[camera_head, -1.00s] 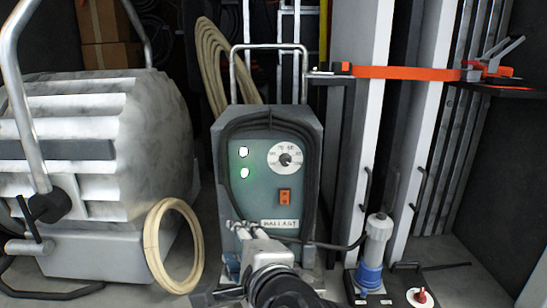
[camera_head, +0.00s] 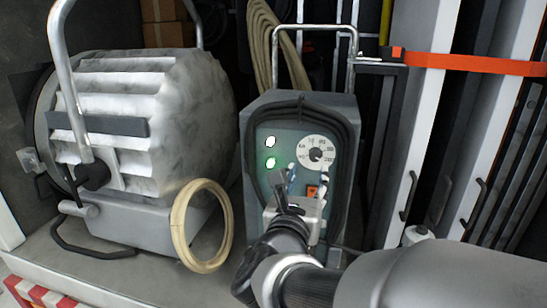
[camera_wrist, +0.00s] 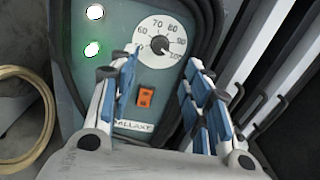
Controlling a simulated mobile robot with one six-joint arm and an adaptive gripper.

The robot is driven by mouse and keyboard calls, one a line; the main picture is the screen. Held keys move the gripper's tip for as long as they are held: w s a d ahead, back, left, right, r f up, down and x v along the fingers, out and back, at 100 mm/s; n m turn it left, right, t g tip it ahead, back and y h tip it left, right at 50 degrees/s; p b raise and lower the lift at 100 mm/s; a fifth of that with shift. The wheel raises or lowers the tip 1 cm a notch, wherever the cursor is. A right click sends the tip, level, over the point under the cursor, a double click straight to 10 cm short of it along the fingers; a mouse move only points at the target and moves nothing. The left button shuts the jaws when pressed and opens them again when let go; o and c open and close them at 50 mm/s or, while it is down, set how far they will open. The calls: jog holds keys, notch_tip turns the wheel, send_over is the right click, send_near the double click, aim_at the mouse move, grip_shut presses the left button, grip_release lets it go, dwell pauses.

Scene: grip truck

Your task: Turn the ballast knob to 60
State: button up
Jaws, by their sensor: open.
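The ballast (camera_head: 262,148) is a grey-green box with a dark cable looped around its front. Its knob (camera_head: 317,154) is a small dark knob on a round white dial, at the upper right of the panel. In the wrist view the knob (camera_wrist: 160,44) sits at the dial's centre, and numbers such as 60, 70, 80 and 100 show around it. The knob's pointer is too small to read. My gripper (camera_wrist: 160,83) is open and empty, with blue-padded fingers apart in front of the panel. The knob lies beyond the fingertips, and I see no contact.
An orange switch (camera_wrist: 146,96) sits below the dial, and two lit lamps (camera_head: 270,152) are left of it. A large lamp housing (camera_head: 165,160) and a coiled cable (camera_head: 182,225) stand left. White uprights with an orange strap (camera_head: 470,63) stand right.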

aim_at(314, 157)
jog(key=x, duration=1)
jog(key=shift+w+d, duration=0.1)
jog(key=shift+w, duration=0.1)
jog(key=shift+c, duration=0.5)
grip_shut()
